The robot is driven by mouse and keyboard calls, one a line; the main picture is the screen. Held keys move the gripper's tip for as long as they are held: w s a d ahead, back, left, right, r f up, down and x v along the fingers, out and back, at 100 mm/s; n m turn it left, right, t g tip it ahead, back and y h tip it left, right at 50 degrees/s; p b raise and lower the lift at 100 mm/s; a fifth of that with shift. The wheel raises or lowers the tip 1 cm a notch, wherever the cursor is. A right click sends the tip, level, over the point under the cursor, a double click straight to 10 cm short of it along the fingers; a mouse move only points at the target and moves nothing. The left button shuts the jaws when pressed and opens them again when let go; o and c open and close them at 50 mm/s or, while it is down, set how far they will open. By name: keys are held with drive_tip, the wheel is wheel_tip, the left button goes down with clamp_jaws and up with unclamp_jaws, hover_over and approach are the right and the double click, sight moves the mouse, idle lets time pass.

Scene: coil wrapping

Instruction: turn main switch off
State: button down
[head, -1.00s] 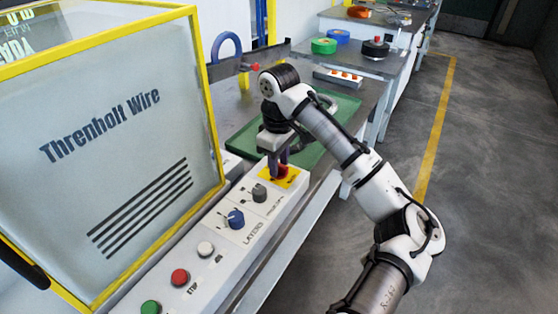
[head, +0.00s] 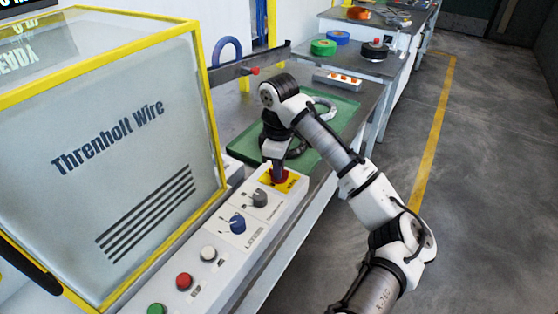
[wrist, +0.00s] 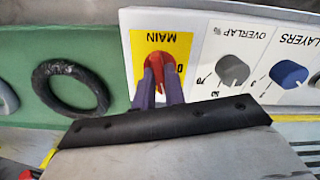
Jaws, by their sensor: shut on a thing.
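The main switch is a red rotary knob on a yellow plate (head: 294,184) at the far end of the white control panel. In the wrist view the red knob (wrist: 156,63) sits on the yellow plate marked MAIN (wrist: 176,45). My gripper (head: 279,172) comes down onto the knob from above. In the wrist view its two purple fingers (wrist: 160,85) are shut on the red knob, one on each side. The fingers hide part of the knob and of the plate's lettering, so the knob's exact setting is hard to read.
Next to the switch are a grey overlap knob (wrist: 233,69) and a blue layers knob (wrist: 288,74). White, red and green (head: 157,309) buttons line the panel's near end. A green mat (head: 340,118) holds a dark ring (wrist: 70,88). The yellow-framed guard (head: 120,150) stands left.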

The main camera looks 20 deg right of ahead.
drive_tip(key=n+p, duration=0.2)
drive_tip(key=n, duration=0.1)
drive_tip(key=shift+r+n, duration=0.15)
drive_tip(key=shift+n, duration=0.25)
drive_tip(key=n+p, duration=0.1)
drive_tip(key=n, duration=0.2)
drive_tip(key=shift+p, duration=0.3)
drive_tip(key=n, duration=0.4)
drive_tip(key=shift+p, duration=0.35)
drive_tip(key=shift+n, duration=1.9)
drive_tip(key=c, duration=1.5)
unclamp_jaws()
drive_tip(key=shift+o, duration=0.2)
wheel_tip(320, 180, up, 14)
drive_tip(key=shift+f, duration=0.2)
